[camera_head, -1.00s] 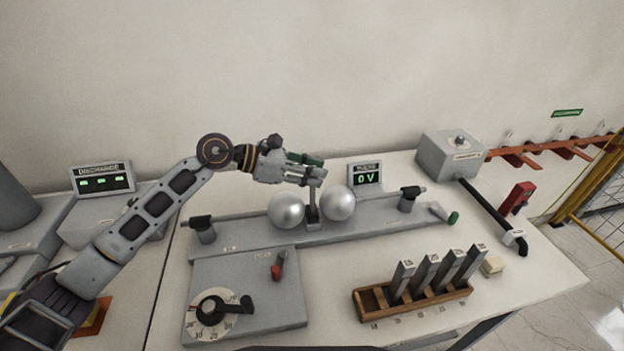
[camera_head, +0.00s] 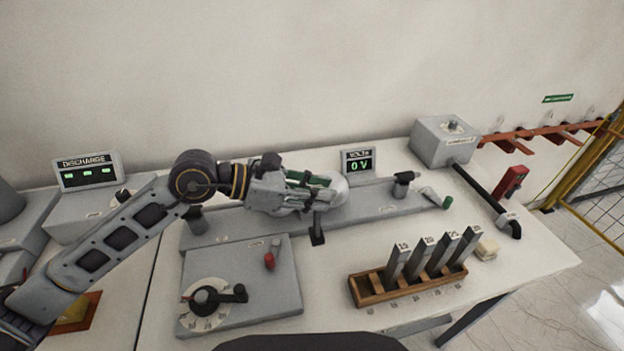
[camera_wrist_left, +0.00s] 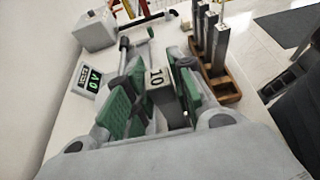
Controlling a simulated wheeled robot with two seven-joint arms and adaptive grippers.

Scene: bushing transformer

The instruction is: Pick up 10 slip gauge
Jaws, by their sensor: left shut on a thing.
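My left gripper (camera_head: 312,187) is shut on the 10 slip gauge, a grey block whose lower end (camera_head: 317,230) hangs below the fingers in the head view. The left wrist view shows its top face marked "10" (camera_wrist_left: 157,77) between the green finger pads. The gauge is upright or nearly so, in front of the metal sphere (camera_head: 334,190). The other sphere is hidden behind the gripper. Whether the gauge's lower end touches anything is unclear. My right gripper is in neither view.
A wooden rack (camera_head: 372,299) holds several other upright gauges (camera_head: 430,256), with an open slot at its left end. A control panel (camera_head: 265,250) with a dial stands front left. A display (camera_head: 358,163) reads 0 V. A grey box (camera_head: 443,143) stands back right.

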